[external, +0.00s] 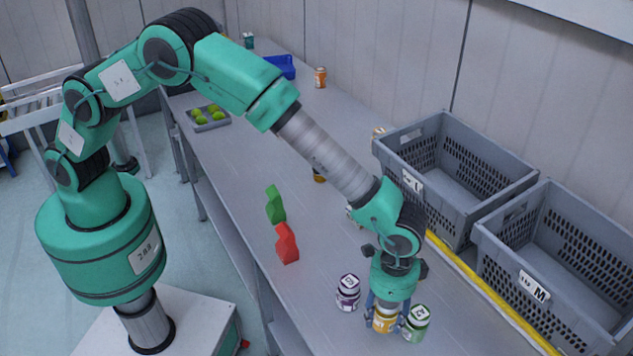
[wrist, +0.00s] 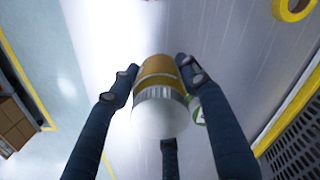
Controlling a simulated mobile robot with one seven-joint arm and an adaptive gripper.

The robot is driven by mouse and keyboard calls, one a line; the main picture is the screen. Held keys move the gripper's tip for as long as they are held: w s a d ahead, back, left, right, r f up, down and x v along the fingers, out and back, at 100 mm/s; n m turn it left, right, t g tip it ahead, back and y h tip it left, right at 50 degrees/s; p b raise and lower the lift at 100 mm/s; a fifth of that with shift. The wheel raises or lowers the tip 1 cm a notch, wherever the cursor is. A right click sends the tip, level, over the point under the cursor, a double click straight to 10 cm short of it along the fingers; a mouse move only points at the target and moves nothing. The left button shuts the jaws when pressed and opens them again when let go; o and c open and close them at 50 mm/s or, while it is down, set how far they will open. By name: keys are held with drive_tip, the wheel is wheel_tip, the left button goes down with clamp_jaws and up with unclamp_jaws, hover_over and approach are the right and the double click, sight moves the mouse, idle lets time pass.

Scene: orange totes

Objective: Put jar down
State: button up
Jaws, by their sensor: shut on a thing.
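A yellow jar (external: 384,320) with a white lid is between the fingers of my gripper (external: 386,305), near the front end of the grey table. In the wrist view the jar (wrist: 160,95) sits between the dark fingers of my gripper (wrist: 157,78), which are shut on it. Its lid faces the camera. The jar is low, close to the table top; I cannot tell if its base touches. A green jar (external: 416,323) stands close on its right, and mostly hides behind a finger in the wrist view. A purple jar (external: 348,292) stands on its left.
Two grey crates (external: 440,122) (external: 540,190) stand along the right side, behind a yellow strip (external: 470,275). A red block (external: 287,243) and a green block (external: 275,204) stand near the left table edge. A tray of green fruit (external: 212,126) lies farther back.

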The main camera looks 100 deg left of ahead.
sight(383, 327)
drive_tip(key=shift+f, duration=0.5)
drive_tip(key=shift+f, duration=0.1)
drive_tip(key=shift+f, duration=1.75)
drive_tip(key=shift+f, duration=0.15)
drive_tip(key=o, duration=1.5)
drive_tip(key=shift+c, duration=0.2)
wheel_tip(383, 327, up, 12)
drive_tip(key=shift+r+p, duration=0.1)
drive_tip(key=shift+p, duration=0.35)
